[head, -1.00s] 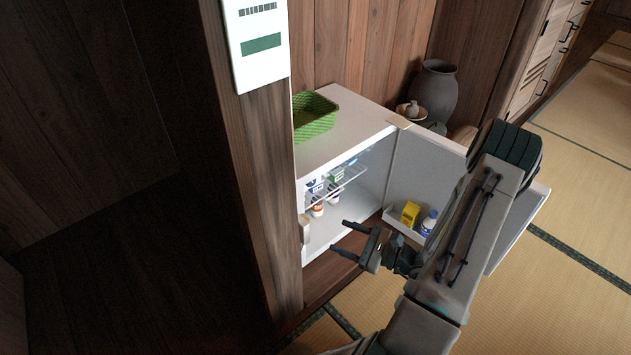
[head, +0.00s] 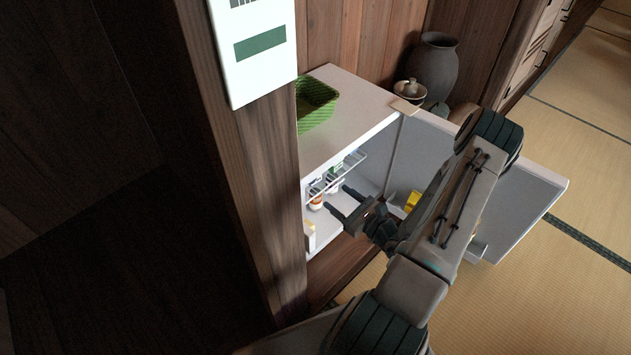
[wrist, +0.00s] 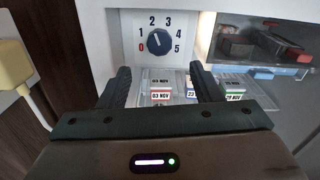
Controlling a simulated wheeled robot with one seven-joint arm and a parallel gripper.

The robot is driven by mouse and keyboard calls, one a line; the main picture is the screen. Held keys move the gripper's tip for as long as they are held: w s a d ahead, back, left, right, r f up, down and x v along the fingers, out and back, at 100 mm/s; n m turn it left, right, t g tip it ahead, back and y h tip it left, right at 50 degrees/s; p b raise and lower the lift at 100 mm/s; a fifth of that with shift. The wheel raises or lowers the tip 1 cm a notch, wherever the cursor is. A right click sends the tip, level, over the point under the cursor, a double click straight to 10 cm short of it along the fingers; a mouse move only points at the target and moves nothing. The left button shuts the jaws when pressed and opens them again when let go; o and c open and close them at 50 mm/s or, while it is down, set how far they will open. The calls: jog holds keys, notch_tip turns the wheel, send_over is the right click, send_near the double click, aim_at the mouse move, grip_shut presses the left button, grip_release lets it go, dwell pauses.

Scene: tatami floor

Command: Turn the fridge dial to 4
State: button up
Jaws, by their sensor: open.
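The fridge dial (wrist: 158,41) is a dark blue round knob on a white plate, ahead of my gripper in the wrist view. Numbers 0 to 5 ring it, with the 0 in red. Its pale mark points up and slightly left, near the 2. The white fridge (head: 352,128) stands with its door (head: 518,205) swung open to the right. My gripper (head: 340,201) is open and empty at the fridge opening. In the wrist view its two fingers (wrist: 160,78) are spread below and either side of the dial, apart from it. The dial is not visible in the head view.
A wooden post (head: 245,180) stands close on the left. A green basket (head: 316,103) sits on top. A yellow plug (wrist: 14,62) is at the wrist view's left.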

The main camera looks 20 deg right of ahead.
jog(key=b+x, duration=0.2)
jog(key=x, duration=0.7)
jog(key=shift+w, duration=0.35)
jog(key=shift+a, duration=0.15)
jog(key=c, duration=1)
